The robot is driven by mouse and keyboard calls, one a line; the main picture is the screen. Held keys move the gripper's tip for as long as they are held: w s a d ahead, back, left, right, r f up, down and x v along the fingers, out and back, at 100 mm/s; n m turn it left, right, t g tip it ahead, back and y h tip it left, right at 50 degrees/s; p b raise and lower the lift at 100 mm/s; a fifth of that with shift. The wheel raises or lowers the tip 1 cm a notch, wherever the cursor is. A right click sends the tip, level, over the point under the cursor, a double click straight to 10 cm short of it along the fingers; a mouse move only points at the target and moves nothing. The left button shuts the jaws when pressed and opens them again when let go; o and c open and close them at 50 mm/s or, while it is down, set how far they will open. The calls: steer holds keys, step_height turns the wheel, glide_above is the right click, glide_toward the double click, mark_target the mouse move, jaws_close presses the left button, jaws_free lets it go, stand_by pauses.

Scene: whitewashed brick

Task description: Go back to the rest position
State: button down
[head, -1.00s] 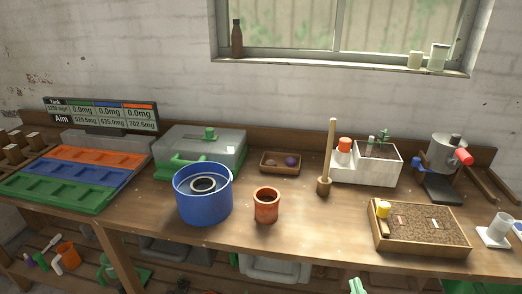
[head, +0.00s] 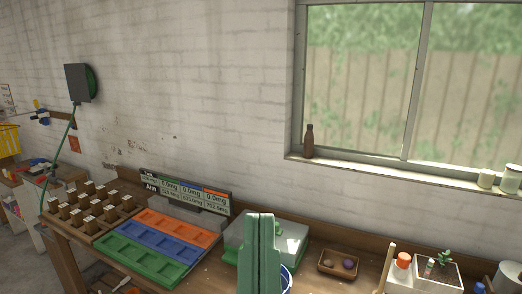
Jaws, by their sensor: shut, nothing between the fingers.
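My gripper (head: 260,218) rises from the bottom middle of the head view, its two green fingers pointing up. The fingers are pressed together and hold nothing. In the picture they overlap the clear-lidded green box (head: 290,240) and hide most of the blue pot (head: 287,277) behind them. I cannot tell how far the fingers are from these things.
The workbench carries green, blue and orange trays (head: 138,262), a display board (head: 185,188), a rack of small blocks (head: 88,212), a small wooden tray (head: 339,264) and a white planter box (head: 425,274). A brown bottle (head: 308,141) stands on the windowsill.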

step_height(320, 180, up, 20)
steer(key=p, duration=1.5)
steer(key=shift+p, duration=0.35)
steer(key=shift+a+f, duration=0.1)
